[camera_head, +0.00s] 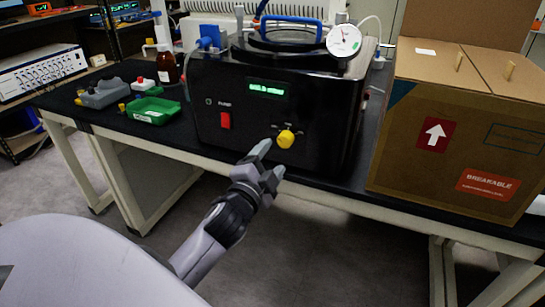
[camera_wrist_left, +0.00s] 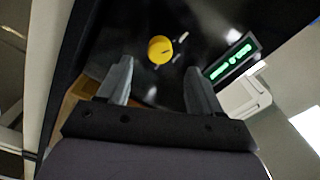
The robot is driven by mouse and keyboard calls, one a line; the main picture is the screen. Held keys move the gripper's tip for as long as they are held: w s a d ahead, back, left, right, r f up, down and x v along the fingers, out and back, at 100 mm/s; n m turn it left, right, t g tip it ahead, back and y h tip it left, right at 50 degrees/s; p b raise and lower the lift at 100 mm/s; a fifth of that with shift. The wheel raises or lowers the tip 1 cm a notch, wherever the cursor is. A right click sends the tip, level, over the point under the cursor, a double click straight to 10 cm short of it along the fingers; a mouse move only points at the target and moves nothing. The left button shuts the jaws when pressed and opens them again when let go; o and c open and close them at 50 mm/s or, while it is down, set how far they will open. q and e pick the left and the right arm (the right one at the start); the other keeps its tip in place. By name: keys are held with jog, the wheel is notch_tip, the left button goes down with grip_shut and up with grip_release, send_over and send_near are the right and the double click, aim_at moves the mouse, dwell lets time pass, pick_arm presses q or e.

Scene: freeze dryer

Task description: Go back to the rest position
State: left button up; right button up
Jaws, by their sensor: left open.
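My left gripper (camera_head: 269,164) is open and empty in front of the black freeze dryer (camera_head: 225,160), just below and left of its yellow knob (camera_head: 285,139). In the left wrist view, the two fingers of my left gripper (camera_wrist_left: 158,82) stand apart, and the yellow knob (camera_wrist_left: 160,50) shows beyond them in the gap, not gripped. The green display (camera_head: 266,88) is lit, and it also shows in the left wrist view (camera_wrist_left: 231,60). A red switch (camera_head: 226,121) is on the front panel. My right gripper is not in view.
A cardboard box (camera_head: 450,130) stands on the bench right of the dryer. A green tray (camera_head: 153,110), grey containers and a brown bottle (camera_head: 167,66) stand to the left. The black bench edge (camera_head: 330,190) runs below the dryer. The floor in front is clear.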

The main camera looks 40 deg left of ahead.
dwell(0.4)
pick_arm(q)
jog(key=s+d+f+n+g+h+p, duration=0.3)
jog(key=s+d+f, duration=0.3)
jog(key=s+f, duration=0.3)
jog(key=s+d+f+n+g+h+p, duration=0.3)
jog(key=s+d+f, duration=0.4)
jog(key=s+f, duration=0.3)
jog(key=shift+s+n+g+h, duration=0.3)
jog(key=shift+s+n+g, duration=0.15)
jog(key=shift+n, duration=0.25)
